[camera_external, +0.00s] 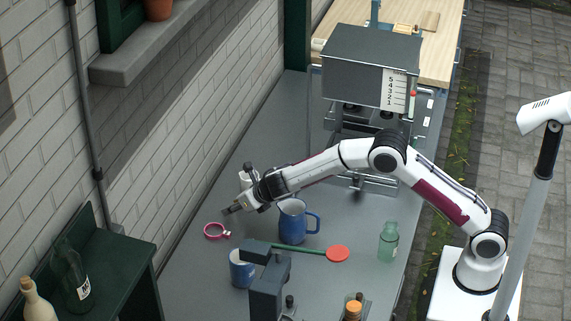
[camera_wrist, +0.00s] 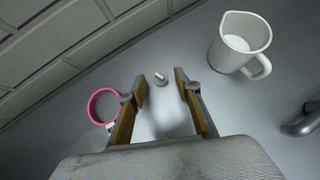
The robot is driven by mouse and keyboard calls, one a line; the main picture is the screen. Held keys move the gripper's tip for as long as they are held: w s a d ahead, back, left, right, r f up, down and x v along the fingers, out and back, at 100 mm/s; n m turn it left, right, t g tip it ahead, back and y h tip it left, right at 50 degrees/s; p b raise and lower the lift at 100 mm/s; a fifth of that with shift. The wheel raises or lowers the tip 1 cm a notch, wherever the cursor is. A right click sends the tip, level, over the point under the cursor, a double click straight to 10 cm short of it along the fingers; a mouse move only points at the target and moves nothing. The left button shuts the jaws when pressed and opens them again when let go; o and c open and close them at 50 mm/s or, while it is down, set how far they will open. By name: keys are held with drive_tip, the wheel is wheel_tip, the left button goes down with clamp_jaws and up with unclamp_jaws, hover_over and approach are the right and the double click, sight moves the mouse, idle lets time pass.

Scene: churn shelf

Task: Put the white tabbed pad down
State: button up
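My gripper (camera_wrist: 158,83) is over the grey counter near the wall, and it also shows at the end of my arm in the external view (camera_external: 236,208). Its two fingers stand wide apart with their tan inner faces showing. No white tabbed pad can be made out for sure in the external view.
A pink ring (camera_external: 216,230) lies left of my gripper. A white jug (camera_wrist: 241,42) stands close on the other side. A blue pitcher (camera_external: 293,222), a blue mug (camera_external: 241,270), a red-ended green stick (camera_external: 337,253) and a green bottle (camera_external: 388,242) occupy the counter nearby.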

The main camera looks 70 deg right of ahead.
drive_tip(key=v, duration=1.1)
drive_tip(key=shift+r, duration=0.2)
drive_tip(key=shift+s+a, duration=0.1)
idle(0.6)
drive_tip(key=s+d+r+m+g, duration=0.1)
drive_tip(key=s+r+m, duration=0.45)
drive_tip(key=s, duration=0.25)
drive_tip(key=s+d+r+m, duration=0.2)
drive_tip(key=s+r+m, duration=0.2)
drive_tip(key=s+m, duration=0.3)
drive_tip(key=s+d+r+m+g, duration=0.1)
drive_tip(key=s+r+m, duration=0.35)
drive_tip(key=s, duration=0.45)
drive_tip(key=s+a+f+m+y, duration=0.1)
drive_tip(key=s+a+m, duration=0.2)
drive_tip(key=s+m, duration=0.4)
drive_tip(key=s+a+f+m+y, duration=0.1)
drive_tip(key=s+m, duration=0.6)
drive_tip(key=s, duration=1.1)
drive_tip(key=shift+a+f+m+g+y, duration=0.35)
drive_tip(key=shift+a+y, duration=0.35)
drive_tip(key=shift+a, duration=0.4)
drive_tip(key=shift+s+r, duration=0.1)
drive_tip(key=shift+s, duration=0.05)
